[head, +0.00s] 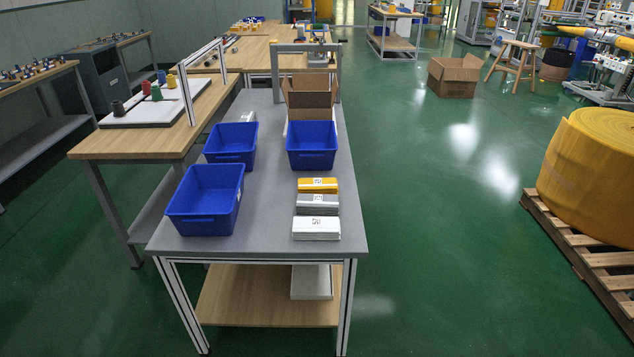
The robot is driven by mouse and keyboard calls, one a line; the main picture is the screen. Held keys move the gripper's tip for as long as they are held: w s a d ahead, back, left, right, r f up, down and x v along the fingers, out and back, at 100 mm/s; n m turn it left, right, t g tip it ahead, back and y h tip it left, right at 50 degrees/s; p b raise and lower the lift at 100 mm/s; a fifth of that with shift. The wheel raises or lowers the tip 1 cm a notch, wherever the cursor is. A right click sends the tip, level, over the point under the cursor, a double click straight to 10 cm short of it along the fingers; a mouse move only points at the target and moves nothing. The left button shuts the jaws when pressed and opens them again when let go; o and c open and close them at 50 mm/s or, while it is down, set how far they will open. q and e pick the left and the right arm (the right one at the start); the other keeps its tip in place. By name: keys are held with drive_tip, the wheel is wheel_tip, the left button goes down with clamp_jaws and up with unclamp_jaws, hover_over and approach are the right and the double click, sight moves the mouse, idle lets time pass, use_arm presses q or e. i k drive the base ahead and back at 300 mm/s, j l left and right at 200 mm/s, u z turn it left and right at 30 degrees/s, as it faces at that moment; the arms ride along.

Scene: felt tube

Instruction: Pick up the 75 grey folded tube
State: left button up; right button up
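The grey folded tube (301,207) lies on the grey table (262,222) near its right edge. It is a flat bundle with a small white label, whose number is too small to read surely. It lies between a yellow folded tube (331,186) behind it and a white folded tube (316,235) in front of it, with little space between them. Neither of my grippers is in view.
Blue bins stand on the same table: one front left (205,225), one behind it (231,160), one right (312,159). A cardboard box (310,104) stands farther back. Green floor right of the table is clear up to the pallet (590,255) with a yellow roll (590,175).

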sight(306, 203)
drive_tip(key=u, duration=0.2)
drive_tip(key=i+l+u, duration=0.4)
drive_tip(key=l+u, duration=0.15)
drive_tip(key=i+l+u, duration=0.1)
drive_tip(key=l+u, duration=0.2)
drive_tip(key=l, duration=0.15)
